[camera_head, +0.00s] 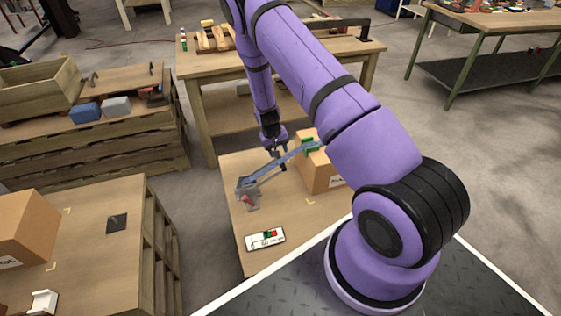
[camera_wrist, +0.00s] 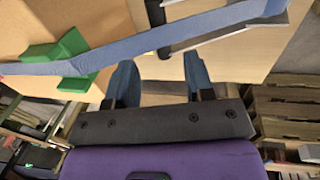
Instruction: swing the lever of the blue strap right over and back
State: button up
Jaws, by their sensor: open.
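The blue strap (camera_head: 283,158) runs slantwise from a metal ratchet with its lever (camera_head: 246,186) to green corner guards (camera_head: 308,146) on a cardboard box (camera_head: 318,172). In the wrist view the strap (camera_wrist: 130,48) crosses just beyond my fingertips, with a grey metal part of the ratchet (camera_wrist: 230,32) at the upper right. My gripper (camera_head: 277,152) is over the strap, between ratchet and box. In the wrist view my gripper (camera_wrist: 160,68) has its two fingers apart with nothing between them. I cannot tell whether they touch the strap. The lever's exact angle is unclear.
The small table (camera_head: 238,230) bears a label card with red and green marks (camera_head: 265,239) in front of the ratchet. A crate-like bench (camera_head: 110,210) stands to the left with another box (camera_head: 25,228). A larger table (camera_head: 215,72) stands behind.

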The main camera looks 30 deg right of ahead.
aim_at(281, 161)
jog(key=f, duration=0.4)
jog(key=d+f, duration=0.1)
jog(key=f, duration=0.1)
jog(key=shift+s+d+f, duration=0.1)
jog(key=shift+s+f, duration=0.1)
jog(key=shift+f, duration=0.2)
grip_shut()
